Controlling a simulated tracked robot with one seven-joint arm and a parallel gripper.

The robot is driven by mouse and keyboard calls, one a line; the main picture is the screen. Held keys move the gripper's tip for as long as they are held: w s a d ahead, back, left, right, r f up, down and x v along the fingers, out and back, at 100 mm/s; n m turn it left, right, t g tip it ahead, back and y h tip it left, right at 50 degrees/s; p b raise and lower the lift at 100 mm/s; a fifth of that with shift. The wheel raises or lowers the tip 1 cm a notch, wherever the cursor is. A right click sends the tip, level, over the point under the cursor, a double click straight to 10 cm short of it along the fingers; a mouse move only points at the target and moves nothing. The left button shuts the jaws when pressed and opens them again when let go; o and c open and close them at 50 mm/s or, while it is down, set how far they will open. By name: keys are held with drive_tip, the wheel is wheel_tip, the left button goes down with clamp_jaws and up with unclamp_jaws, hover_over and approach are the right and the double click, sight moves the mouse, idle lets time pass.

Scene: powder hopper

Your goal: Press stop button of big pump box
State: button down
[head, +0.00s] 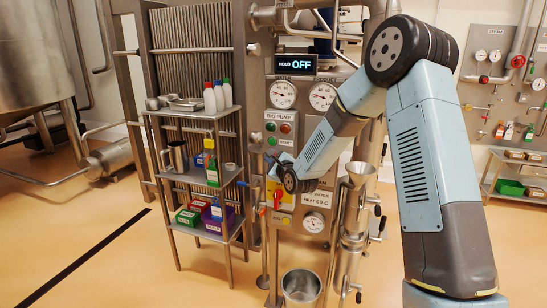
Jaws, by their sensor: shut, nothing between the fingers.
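The big pump box (279,117) is a light grey box labelled "BIG PUMP" on the upright steel panel, below two round gauges. It has a green button (271,126) at left and a red button (285,128) at right. A "START" label shows just below; I cannot read a stop label. My arm reaches in from the right, and its wrist hangs below the box. My gripper (274,160) is small and partly hidden by the wrist. It is shut and empty, below the buttons and apart from them in the picture; its distance to the panel is unclear.
A display (295,64) reads "HOLD OFF" above the gauges. A shelf rack (190,109) with bottles and boxes stands close at left. A steel funnel (361,173) is at right of the wrist. A steel bucket (301,286) stands below. Floor at left is open.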

drive_tip(key=shift+s+a, duration=0.3)
drive_tip(key=shift+s, duration=0.5)
drive_tip(key=shift+s+a, duration=0.3)
drive_tip(key=shift+s, duration=0.45)
drive_tip(key=shift+s+a, duration=0.3)
drive_tip(key=shift+s, duration=0.5)
drive_tip(key=s+d+r+n+g+h, duration=0.55)
drive_tip(key=s+d+r+n, duration=0.65)
drive_tip(key=s+d, duration=0.35)
drive_tip(key=s+d+r+n+g, duration=0.1)
drive_tip(key=s+d+n, duration=0.2)
drive_tip(key=s, duration=0.6)
drive_tip(key=s+d+r+n+g+h, duration=0.1)
drive_tip(key=s+d+n+g, duration=0.1)
drive_tip(key=s, duration=0.7)
drive_tip(key=s+d+r+n+g+h, duration=0.1)
drive_tip(key=s+d+n, duration=0.3)
drive_tip(key=s, duration=0.5)
drive_tip(key=shift+s+d, duration=0.15)
drive_tip(key=shift+s, duration=0.1)
